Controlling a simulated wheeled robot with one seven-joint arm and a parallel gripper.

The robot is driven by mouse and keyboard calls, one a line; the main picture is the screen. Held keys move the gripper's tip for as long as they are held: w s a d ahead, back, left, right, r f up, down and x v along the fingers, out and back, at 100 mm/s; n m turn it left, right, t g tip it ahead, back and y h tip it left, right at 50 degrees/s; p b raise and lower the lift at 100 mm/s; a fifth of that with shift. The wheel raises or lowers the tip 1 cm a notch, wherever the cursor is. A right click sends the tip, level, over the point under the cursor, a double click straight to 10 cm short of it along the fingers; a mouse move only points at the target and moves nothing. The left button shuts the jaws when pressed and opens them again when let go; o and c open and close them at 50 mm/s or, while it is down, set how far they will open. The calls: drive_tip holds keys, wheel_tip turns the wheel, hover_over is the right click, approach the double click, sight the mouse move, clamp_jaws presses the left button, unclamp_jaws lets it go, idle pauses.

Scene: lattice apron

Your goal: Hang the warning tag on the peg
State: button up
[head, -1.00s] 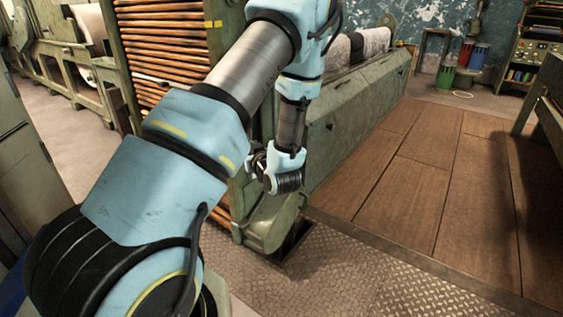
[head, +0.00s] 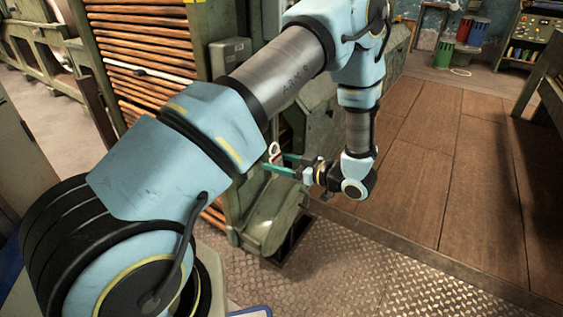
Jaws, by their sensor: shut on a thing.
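My gripper (head: 274,163) reaches left from my wrist, its teal fingers close to the green machine frame. The warning tag (head: 274,150) is a small white and red piece at the fingertips. The fingers are shut on it. Much of it is hidden or too small to make out. I cannot make out the peg in the head view; my arm covers part of the machine.
A rack of orange-brown rods (head: 150,60) fills the machine side behind my arm. A grey box (head: 231,55) sits on its post. A wooden floor (head: 440,160) lies clear at right, with metal tread plate (head: 360,275) in front. Coloured bins (head: 465,40) stand far back.

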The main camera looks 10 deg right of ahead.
drive_tip(key=shift+r+b+x, duration=0.2)
drive_tip(key=shift+r+x, duration=0.05)
drive_tip(key=shift+x, duration=1.15)
drive_tip(key=shift+r+b+x, duration=0.15)
drive_tip(key=shift+r+x, duration=0.05)
drive_tip(key=shift+x, duration=1.2)
drive_tip(key=shift+w+a, duration=0.3)
drive_tip(key=x, duration=0.2)
drive_tip(key=shift+w+a+r, duration=0.1)
drive_tip(key=shift+w+a, duration=0.15)
drive_tip(key=shift+a, duration=0.05)
drive_tip(key=shift+w+a+f, duration=0.15)
drive_tip(key=shift+f, duration=0.3)
idle(0.8)
idle(0.4)
drive_tip(key=o, duration=1.3)
drive_tip(key=shift+o, duration=0.2)
